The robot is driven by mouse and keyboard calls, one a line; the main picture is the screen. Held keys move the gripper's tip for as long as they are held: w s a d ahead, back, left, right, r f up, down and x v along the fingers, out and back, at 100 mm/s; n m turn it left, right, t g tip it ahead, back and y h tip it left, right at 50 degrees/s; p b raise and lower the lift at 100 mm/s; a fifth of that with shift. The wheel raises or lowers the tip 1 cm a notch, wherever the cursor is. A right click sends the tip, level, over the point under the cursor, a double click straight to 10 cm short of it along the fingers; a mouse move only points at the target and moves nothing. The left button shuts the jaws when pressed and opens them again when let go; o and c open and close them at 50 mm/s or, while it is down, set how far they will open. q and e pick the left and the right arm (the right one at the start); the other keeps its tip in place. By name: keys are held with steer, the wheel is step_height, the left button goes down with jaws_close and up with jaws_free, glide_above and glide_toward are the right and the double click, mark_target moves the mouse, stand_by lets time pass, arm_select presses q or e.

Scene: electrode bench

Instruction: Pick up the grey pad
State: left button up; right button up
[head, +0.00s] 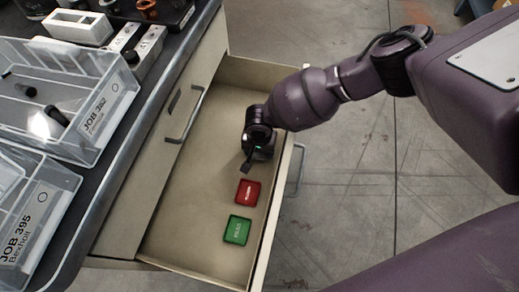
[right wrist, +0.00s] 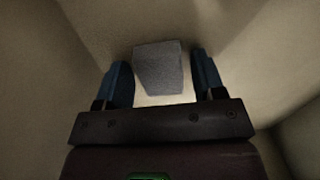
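The grey pad (right wrist: 158,68) shows in the right wrist view, between the two fingers of my right gripper (right wrist: 162,82). The fingers are apart, with a gap on each side of the pad. In the head view my right gripper (head: 248,164) reaches down into the open drawer (head: 185,222), and I cannot make out the pad there; the gripper and arm cover that spot. My left gripper is not in view.
A red pad (head: 248,192) and a green pad (head: 237,230) lie in the drawer nearer the front. Drawer walls stand close around my right gripper. Clear job trays (head: 112,98) with dark parts sit on the bench to the left. The floor at right is clear.

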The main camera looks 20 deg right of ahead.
steer(key=c, duration=0.7)
steer(key=shift+r, duration=0.1)
steer(key=shift+r, duration=0.25)
arm_select(q)
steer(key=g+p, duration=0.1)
steer(key=p, duration=0.3)
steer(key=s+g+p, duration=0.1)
steer(key=p, duration=0.3)
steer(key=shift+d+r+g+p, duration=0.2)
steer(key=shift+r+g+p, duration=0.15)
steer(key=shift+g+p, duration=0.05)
arm_select(e)
step_height(320, 180, up, 19)
steer(key=shift+r, duration=0.15)
